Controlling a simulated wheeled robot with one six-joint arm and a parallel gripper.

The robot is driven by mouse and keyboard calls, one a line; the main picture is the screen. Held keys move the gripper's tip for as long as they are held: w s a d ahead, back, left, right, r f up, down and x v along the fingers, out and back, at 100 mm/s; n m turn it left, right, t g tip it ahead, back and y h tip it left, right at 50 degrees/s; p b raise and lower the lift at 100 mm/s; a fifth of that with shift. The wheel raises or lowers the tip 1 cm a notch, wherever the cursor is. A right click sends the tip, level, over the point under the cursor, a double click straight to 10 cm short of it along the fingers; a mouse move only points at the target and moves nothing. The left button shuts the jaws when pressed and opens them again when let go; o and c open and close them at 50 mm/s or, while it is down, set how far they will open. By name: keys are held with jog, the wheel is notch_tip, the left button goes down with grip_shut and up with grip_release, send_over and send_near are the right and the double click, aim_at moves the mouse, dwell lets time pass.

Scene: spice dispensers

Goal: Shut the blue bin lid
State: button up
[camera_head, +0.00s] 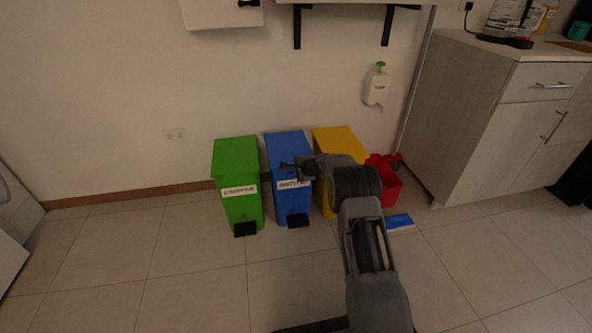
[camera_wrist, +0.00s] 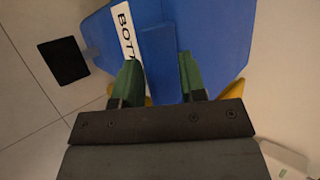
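The blue bin (camera_head: 292,205) stands on the floor between the green and yellow bins. Its lid (camera_head: 286,143) looks flat and level with the bin top in the head view; I cannot tell whether a small gap remains. My gripper (camera_head: 284,165) is in front of the bin's upper front, partly covering its white label. In the wrist view, the blue bin (camera_wrist: 205,35) fills the upper middle, with its label (camera_wrist: 124,30) and black pedal (camera_wrist: 64,61) at left. My gripper (camera_wrist: 158,62) is open, its green fingers apart with nothing clearly held. Contact with the bin is unclear.
A green bin (camera_head: 237,180) is at left; a yellow bin (camera_head: 340,139) and red container (camera_head: 390,185) are at right. A blue-and-white item (camera_head: 399,222) lies on the floor. A cabinet (camera_head: 480,140) stands farther right. The floor at left is clear.

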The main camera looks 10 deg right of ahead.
jog(key=shift+s+f, duration=0.25)
jog(key=shift+f, duration=0.55)
jog(key=w+r+p+v, duration=0.1)
jog(key=p+v, duration=0.2)
jog(key=v, duration=1.1)
jog(key=shift+s+r, duration=0.2)
jog(key=shift+r, duration=0.05)
jog(key=s+a+r+n+g+p, duration=0.1)
jog(key=s+a+r+n+p, duration=0.2)
jog(key=s+r+p, duration=0.55)
jog(key=s+a+r+n+g+p, duration=0.1)
jog(key=s+a+r+n+p, duration=0.15)
jog(key=r+p, duration=0.7)
jog(key=s+a+r+n+g+p, duration=0.2)
jog(key=s+r+n+p, duration=0.25)
jog(key=r, duration=0.95)
jog(key=s+d+r+n+g+h+p, duration=0.1)
jog(key=s+r+n+h+p, duration=0.3)
jog(key=s+r+p, duration=1.3)
notch_tip(320, 180, up, 3)
jog(key=s+d+n, duration=0.1)
jog(key=s+n, duration=0.1)
jog(key=s, duration=0.1)
jog(key=shift+h, duration=0.4)
jog(key=shift+d, duration=0.15)
